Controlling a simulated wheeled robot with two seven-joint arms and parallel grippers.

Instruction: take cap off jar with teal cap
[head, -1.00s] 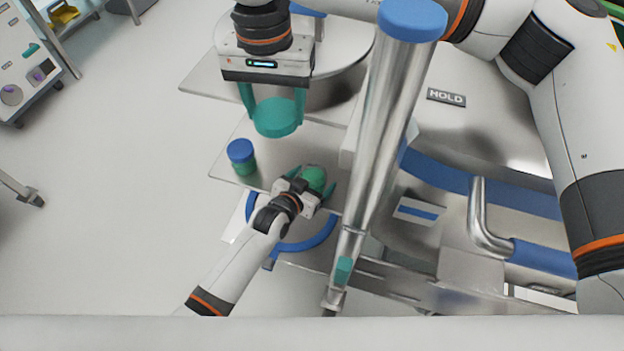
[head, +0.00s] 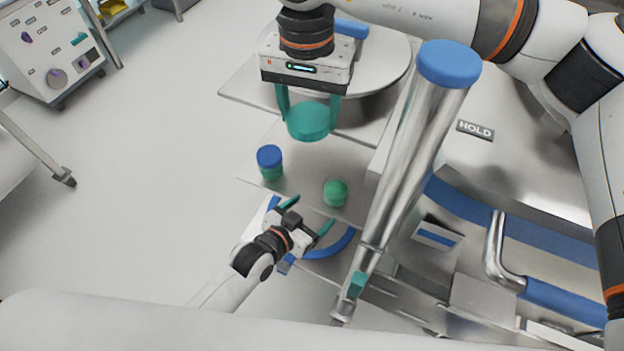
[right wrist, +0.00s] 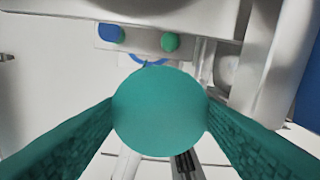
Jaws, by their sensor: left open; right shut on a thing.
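My right gripper (head: 309,118) is shut on a teal cap (head: 308,122), which it holds in the air above the metal shelf. The cap fills the middle of the right wrist view (right wrist: 160,112), between the two teal fingers. The green jar (head: 335,193) stands on the shelf below, apart from the cap and with no teal cap on it. It also shows at the top of the right wrist view (right wrist: 170,42). My left gripper (head: 314,212) is open and empty, just below and left of the jar, not around it.
A jar with a blue cap (head: 269,161) stands on the shelf, left of the green jar. A steel column with a blue top (head: 449,65) rises to the right. A blue ring (head: 335,246) lies below the shelf. Open floor is at left.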

